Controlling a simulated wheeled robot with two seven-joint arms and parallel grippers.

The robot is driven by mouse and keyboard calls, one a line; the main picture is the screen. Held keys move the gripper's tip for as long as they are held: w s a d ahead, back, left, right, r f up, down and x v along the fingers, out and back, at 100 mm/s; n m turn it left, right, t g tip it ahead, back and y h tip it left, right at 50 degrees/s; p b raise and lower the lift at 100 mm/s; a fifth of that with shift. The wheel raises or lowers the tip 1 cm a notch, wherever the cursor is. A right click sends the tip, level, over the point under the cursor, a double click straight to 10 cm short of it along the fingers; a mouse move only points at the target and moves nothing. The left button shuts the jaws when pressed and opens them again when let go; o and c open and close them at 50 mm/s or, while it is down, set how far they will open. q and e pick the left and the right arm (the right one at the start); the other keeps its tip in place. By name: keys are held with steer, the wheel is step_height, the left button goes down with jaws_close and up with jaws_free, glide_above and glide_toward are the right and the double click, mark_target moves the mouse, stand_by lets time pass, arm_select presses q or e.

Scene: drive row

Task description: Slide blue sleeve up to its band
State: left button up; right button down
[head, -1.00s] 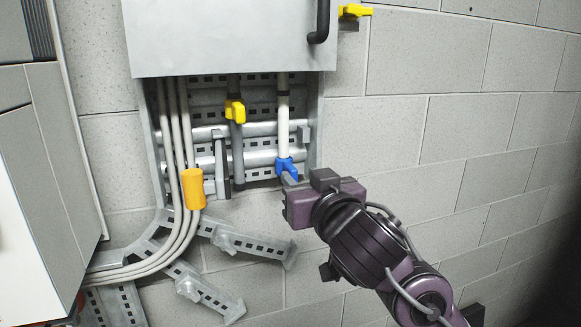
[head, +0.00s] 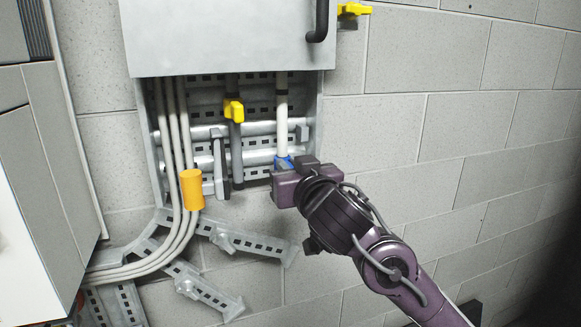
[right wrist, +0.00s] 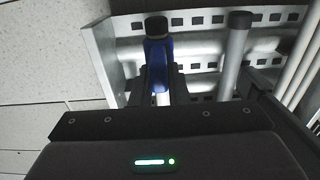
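The blue sleeve (head: 284,161) sits around the lower part of a white vertical pipe (head: 281,125) below the grey cabinet. A thin dark band (head: 281,92) rings this pipe well above the sleeve. My right gripper (head: 286,172) is at the sleeve and hides its lower part in the head view. In the right wrist view the blue sleeve (right wrist: 158,65) lies between my two dark fingers (right wrist: 161,88), one on each side. The fingers stand apart; firm contact does not show. The black pipe end (right wrist: 157,27) shows past the sleeve. My left gripper is not in view.
A grey pipe with a yellow fitting (head: 233,110) stands left of the white pipe. An orange collar (head: 191,189) holds several cables farther left. The cabinet (head: 225,38) hangs above, with a black handle (head: 321,22).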

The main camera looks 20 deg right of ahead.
mark_target(284, 95)
step_height(284, 95, up, 13)
steer(key=p, duration=1.1)
steer(key=shift+f, duration=0.2)
steer(key=shift+s, duration=0.1)
steer(key=c, duration=1.8)
jaws_free()
steer(key=shift+r, duration=0.1)
steer(key=o, duration=0.4)
